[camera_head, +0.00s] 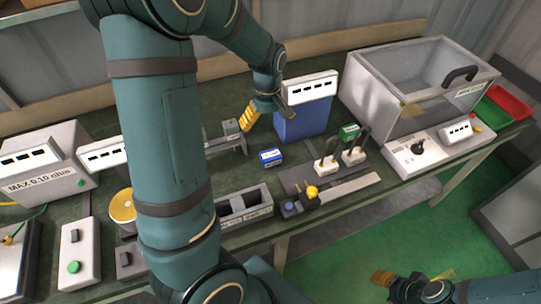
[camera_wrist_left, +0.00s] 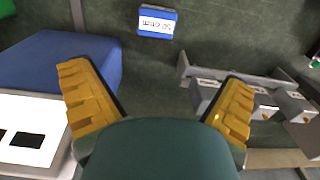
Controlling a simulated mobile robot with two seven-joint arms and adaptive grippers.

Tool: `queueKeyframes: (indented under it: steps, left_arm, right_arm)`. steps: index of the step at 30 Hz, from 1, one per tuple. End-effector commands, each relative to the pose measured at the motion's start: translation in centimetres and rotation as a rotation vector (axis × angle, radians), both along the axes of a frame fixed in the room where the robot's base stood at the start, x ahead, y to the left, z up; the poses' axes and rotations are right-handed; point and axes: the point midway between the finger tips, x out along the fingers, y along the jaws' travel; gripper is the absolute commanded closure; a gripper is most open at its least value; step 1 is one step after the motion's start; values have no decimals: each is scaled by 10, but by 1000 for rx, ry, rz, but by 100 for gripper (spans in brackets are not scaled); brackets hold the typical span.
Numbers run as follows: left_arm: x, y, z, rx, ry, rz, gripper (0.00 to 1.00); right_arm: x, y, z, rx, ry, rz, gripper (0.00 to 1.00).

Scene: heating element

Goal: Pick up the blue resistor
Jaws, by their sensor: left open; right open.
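The blue resistor (camera_head: 271,157) is a small blue block with a white label, lying on the dark green bench in front of the larger blue box. It also shows in the left wrist view (camera_wrist_left: 157,22), at the top, beyond my fingertips. My left gripper (camera_head: 250,117) is open and empty above the bench, behind the resistor and apart from it. Its yellow fingers show spread in the left wrist view (camera_wrist_left: 160,92). My right gripper (camera_head: 413,276) is open at the lower right, over the green floor and away from the bench.
A blue box with a white display (camera_head: 300,122) stands right of my left gripper. A grey fixture (camera_head: 226,138) stands to its left. A grey slotted tray (camera_head: 243,205) and a switch board (camera_head: 330,180) lie nearer the front edge. A clear-walled chamber (camera_head: 405,90) stands at right.

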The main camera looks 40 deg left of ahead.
Motion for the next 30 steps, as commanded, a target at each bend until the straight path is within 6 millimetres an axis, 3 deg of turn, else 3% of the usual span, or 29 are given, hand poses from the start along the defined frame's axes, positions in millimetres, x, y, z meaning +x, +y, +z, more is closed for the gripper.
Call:
queueKeyframes:
  steps: [1,3,10,21,30]
  left_arm:
    - [0,-1,-14,-1,-2,-1,0]
    - [0,-1,-20,-1,-2,-2,0]
    - [0,-1,-38,0,0,-2,0]
    - [0,-2,-101,-1,0,-2,0]
    - [1,-3,-117,-1,-2,-3,0]
  right_arm:
    - [-2,-1,-15,0,5,2,53]
    - [-4,-1,-21,-1,9,3,53]
    - [-6,0,-29,0,13,9,53]
    - [-4,0,-45,0,8,8,53]
    - [-3,0,-49,-1,5,8,53]
